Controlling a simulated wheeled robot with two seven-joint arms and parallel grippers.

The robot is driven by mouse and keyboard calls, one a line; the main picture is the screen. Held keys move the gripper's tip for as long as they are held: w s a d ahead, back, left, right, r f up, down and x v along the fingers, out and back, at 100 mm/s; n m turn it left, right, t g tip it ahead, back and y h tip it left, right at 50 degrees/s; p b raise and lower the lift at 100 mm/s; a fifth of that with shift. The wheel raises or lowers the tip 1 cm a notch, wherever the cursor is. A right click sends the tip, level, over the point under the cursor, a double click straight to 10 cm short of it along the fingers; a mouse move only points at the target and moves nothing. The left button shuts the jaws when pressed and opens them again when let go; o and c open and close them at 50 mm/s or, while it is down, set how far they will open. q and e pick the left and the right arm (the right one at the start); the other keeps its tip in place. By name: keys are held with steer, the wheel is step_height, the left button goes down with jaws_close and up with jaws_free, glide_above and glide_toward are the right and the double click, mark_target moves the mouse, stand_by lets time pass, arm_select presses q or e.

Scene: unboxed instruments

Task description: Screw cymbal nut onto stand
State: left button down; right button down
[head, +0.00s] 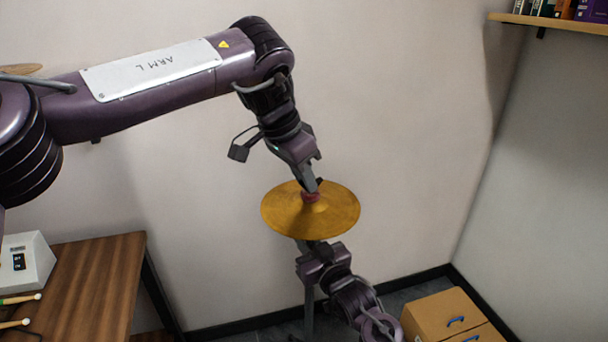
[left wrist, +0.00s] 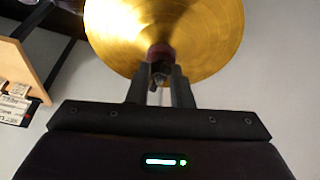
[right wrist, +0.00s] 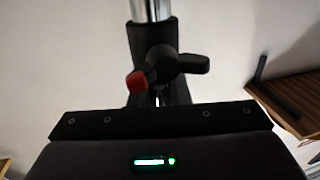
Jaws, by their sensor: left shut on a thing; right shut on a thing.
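The gold cymbal (head: 282,214) lies roughly flat on its stand (head: 309,308), with a red felt (head: 310,197) at its centre. My left gripper (head: 313,186) points down at the cymbal's top centre. In the left wrist view, its fingers are shut on the small dark cymbal nut (left wrist: 158,74) beside the red felt (left wrist: 160,52); the fingers partly hide the nut and its thread. My right gripper (head: 318,250) is below the cymbal. In the right wrist view, it is shut on the stand's black collar (right wrist: 152,38), close to a wing screw with a red end (right wrist: 137,81), under a chrome tube (right wrist: 151,9).
A wooden table (head: 95,275) with a white device (head: 27,262) and drumsticks (head: 20,299) stands at the left. A wall shelf (head: 560,24) is high at the right. A plain wall is behind the cymbal.

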arm_select(q)
steer(key=m, duration=0.1)
steer(key=m+g, duration=0.1)
steer(key=m, duration=0.2)
steer(key=shift+w+a+f+g+h, duration=0.2)
steer(key=shift+w+g+h, duration=0.1)
steer(key=shift+w+g, duration=0.1)
steer(key=shift+w+d+m, duration=0.1)
steer(key=shift+m, duration=0.9)
steer(key=shift+m+g, duration=0.6)
steer(key=shift+m, duration=0.5)
steer(key=shift+w+r+m, duration=0.1)
steer(key=shift+r+m, duration=0.05)
steer(key=shift+m, duration=0.35)
steer(key=c, duration=1.3)
jaws_free()
steer(key=shift+r, duration=0.1)
